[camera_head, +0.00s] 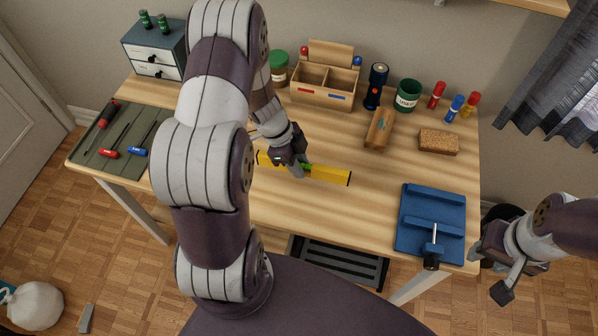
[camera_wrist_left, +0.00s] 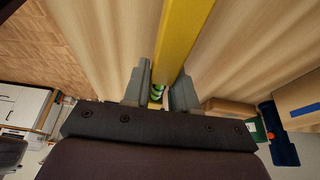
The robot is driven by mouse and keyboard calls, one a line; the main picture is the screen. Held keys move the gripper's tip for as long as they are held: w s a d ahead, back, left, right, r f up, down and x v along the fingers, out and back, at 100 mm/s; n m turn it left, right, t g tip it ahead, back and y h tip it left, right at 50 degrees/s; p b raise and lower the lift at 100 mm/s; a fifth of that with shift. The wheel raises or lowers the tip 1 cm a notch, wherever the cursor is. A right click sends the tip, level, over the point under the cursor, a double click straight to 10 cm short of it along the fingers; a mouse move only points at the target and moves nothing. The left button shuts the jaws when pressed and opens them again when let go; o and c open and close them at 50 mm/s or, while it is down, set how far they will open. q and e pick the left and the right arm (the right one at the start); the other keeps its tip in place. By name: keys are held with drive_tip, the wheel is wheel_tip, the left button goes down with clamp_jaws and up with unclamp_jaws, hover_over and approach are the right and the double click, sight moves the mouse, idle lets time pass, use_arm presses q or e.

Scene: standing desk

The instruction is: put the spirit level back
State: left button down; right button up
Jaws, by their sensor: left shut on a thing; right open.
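The yellow spirit level (camera_head: 330,175) lies along the front middle of the desk, running from left to slightly lower right. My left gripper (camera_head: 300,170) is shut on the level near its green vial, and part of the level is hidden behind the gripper. In the left wrist view the yellow bar (camera_wrist_left: 186,30) passes between the two grey fingers (camera_wrist_left: 160,95), with the green vial showing between them. I cannot tell whether the level touches the desk. My right gripper (camera_head: 497,274) is open and empty, off the desk's right front corner.
A green tool mat (camera_head: 124,137) with screwdrivers lies at the left. A wooden organiser (camera_head: 325,90), flashlight (camera_head: 376,86), green cup (camera_head: 407,95) and markers line the back. A wooden-backed brush (camera_head: 379,128), cork block (camera_head: 438,141) and blue vise-like fixture (camera_head: 430,222) sit at the right.

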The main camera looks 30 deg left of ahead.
use_arm(q)
wheel_tip(320, 180, down, 4)
drive_tip(key=shift+r+b, duration=0.25)
drive_tip(key=shift+b, duration=0.25)
drive_tip(key=shift+w+f, duration=0.1)
drive_tip(key=shift+f, duration=0.05)
drive_tip(key=c, duration=0.9)
unclamp_jaws()
drive_tip(key=shift+f, duration=0.1)
